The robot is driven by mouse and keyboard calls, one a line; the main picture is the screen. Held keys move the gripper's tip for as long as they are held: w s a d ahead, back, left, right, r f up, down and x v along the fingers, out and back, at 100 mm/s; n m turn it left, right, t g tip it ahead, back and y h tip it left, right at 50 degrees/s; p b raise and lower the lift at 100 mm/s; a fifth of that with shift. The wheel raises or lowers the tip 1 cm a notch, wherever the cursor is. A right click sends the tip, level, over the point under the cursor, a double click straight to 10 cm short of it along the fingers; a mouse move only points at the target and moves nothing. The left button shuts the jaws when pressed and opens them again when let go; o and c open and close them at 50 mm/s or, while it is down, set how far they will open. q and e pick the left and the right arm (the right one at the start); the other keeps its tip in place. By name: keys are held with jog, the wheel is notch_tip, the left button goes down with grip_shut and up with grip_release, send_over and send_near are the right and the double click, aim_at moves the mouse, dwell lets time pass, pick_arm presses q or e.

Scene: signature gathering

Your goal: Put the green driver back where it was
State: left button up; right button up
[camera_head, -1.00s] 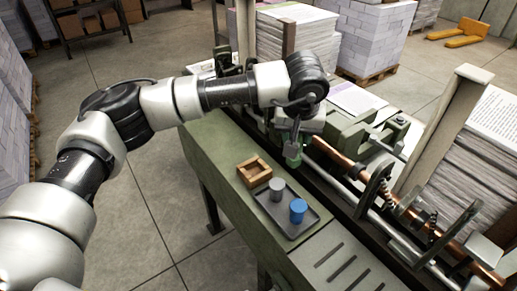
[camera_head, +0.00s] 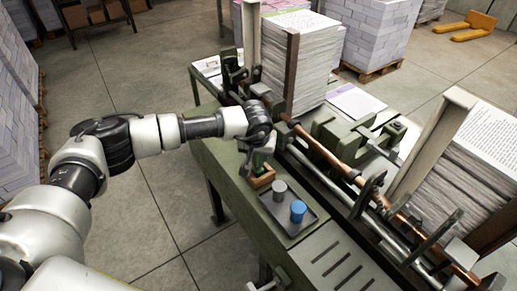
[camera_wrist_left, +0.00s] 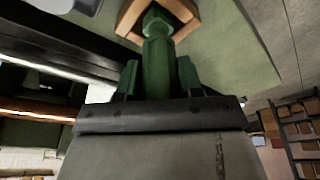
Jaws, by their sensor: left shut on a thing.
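The green driver (camera_wrist_left: 157,60) is held upright between the fingers of my left gripper (camera_head: 260,158), which is shut on it. In the head view the driver (camera_head: 259,170) shows partly below the gripper, at the small square wooden holder (camera_head: 263,182) on the green bench. In the left wrist view the driver's end lies within the opening of the wooden holder (camera_wrist_left: 128,18). How deep it sits there, and whether it touches the bottom, I cannot tell. My right gripper is not in view.
A dark tray (camera_head: 290,227) with a grey cup (camera_head: 279,191) and a blue cup (camera_head: 298,211) stands just in front of the holder. The machine's copper-coloured rod (camera_head: 333,160) and tall paper stacks (camera_head: 293,70) stand behind and to the right.

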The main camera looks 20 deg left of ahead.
pick_arm(q)
jog(key=shift+f, duration=0.2)
jog(key=shift+f, duration=0.1)
jog(key=shift+f+b, duration=0.1)
jog(key=shift+b, duration=0.2)
jog(key=o, duration=0.8)
jog(key=shift+o, duration=0.6)
